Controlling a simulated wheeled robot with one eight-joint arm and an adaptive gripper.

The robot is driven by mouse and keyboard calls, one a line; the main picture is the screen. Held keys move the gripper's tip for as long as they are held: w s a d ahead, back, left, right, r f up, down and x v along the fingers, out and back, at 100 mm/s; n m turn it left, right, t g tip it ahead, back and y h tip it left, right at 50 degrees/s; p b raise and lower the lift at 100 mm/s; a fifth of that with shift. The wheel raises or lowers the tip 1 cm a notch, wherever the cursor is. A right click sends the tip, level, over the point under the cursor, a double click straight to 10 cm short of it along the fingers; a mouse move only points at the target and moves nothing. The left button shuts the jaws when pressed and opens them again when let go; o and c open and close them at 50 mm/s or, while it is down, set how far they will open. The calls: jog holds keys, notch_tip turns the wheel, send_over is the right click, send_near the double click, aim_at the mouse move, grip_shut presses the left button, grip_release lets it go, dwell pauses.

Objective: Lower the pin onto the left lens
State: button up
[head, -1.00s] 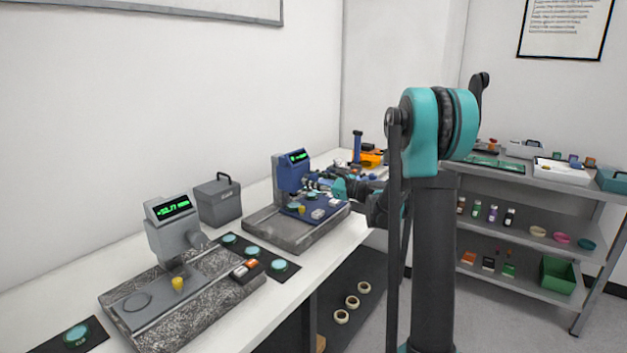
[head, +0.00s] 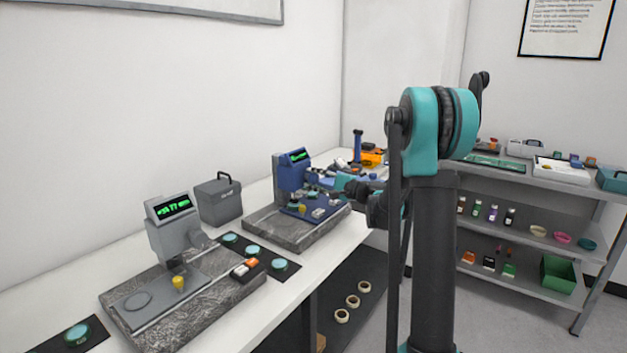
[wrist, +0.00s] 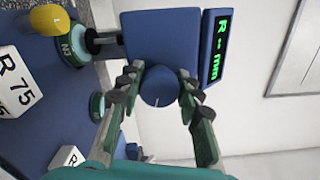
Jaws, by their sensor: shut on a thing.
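The blue gauge (head: 291,171) stands on a grey stone base on the bench. Its display (wrist: 220,48) reads "R - mm" in the wrist view, where the picture is turned sideways. My gripper (wrist: 160,88) is shut on the gauge's round blue knob (wrist: 159,86). The dark pin (wrist: 103,41) sticks out of the gauge body towards a green-rimmed lens (wrist: 73,43), the left one. Its tip is very close to the lens; I cannot tell whether they touch. A second green-rimmed lens (wrist: 97,106) is partly hidden by my gripper finger.
A yellow piece (wrist: 48,19) stands beside the left lens. White marked blocks, one reading "R 75" (wrist: 14,82), stand on the blue plate. A similar grey gauge (head: 172,230) stands nearer on the bench, and a grey box (head: 217,200) is behind.

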jog(key=n, duration=0.5)
jog(key=shift+f+n, duration=0.15)
jog(key=shift+n, duration=0.25)
dwell(0.4)
jog(key=o, duration=1.2)
jog(key=shift+c, duration=0.2)
jog(key=v, duration=1.2)
jog(key=shift+s, duration=0.1)
